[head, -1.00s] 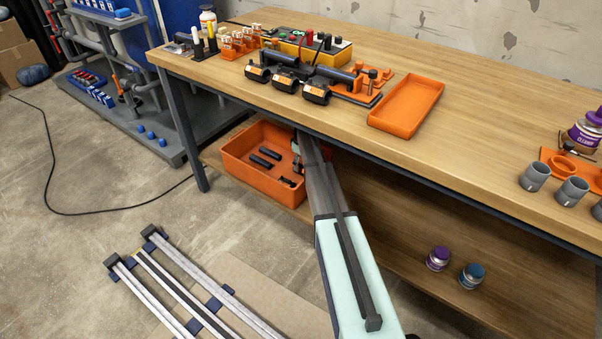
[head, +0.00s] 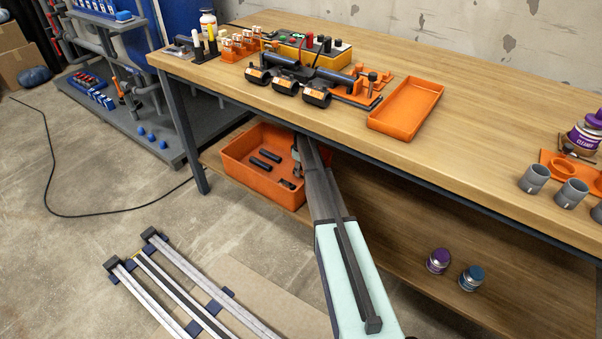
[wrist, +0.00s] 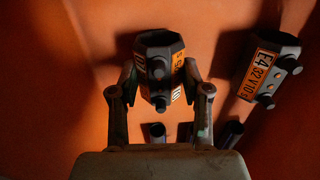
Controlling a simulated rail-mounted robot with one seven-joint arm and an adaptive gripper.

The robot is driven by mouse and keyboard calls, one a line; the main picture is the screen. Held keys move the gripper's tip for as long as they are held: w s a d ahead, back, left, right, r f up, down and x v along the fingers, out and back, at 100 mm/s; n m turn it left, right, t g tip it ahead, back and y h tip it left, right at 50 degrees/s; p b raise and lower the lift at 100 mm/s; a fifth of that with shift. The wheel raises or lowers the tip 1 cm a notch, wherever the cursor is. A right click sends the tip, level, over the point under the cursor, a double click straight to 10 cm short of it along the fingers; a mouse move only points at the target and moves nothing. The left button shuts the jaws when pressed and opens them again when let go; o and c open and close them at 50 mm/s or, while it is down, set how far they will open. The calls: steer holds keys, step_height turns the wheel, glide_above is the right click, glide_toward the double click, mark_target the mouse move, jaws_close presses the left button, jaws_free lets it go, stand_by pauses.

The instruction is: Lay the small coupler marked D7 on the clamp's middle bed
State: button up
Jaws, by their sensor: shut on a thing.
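My gripper (wrist: 158,92) is shut on a dark small coupler (wrist: 157,55) inside the orange bin (head: 232,172) on the lower shelf. A second dark coupler (wrist: 268,68), labelled E4, lies to the right, apart from the gripper. In the head view my gripper (head: 298,155) is at the bin's right part, and the held coupler cannot be made out. The clamp (head: 310,73) stands on the bench top, with dark pipes lying along it; its middle bed is hard to make out.
The bench's front edge (head: 350,158) overhangs the shelf and my arm passes under it. Dark tubes (head: 265,160) lie in the bin. Black couplers (head: 285,82) stand before the clamp.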

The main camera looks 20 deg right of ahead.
mark_target(301, 168)
steer(key=shift+r, duration=0.1)
steer(key=shift+r+p, duration=1.35)
steer(key=shift+r, duration=0.05)
steer(key=shift+r+p, duration=0.75)
steer(key=shift+r, duration=0.3)
steer(key=shift+a, duration=0.1)
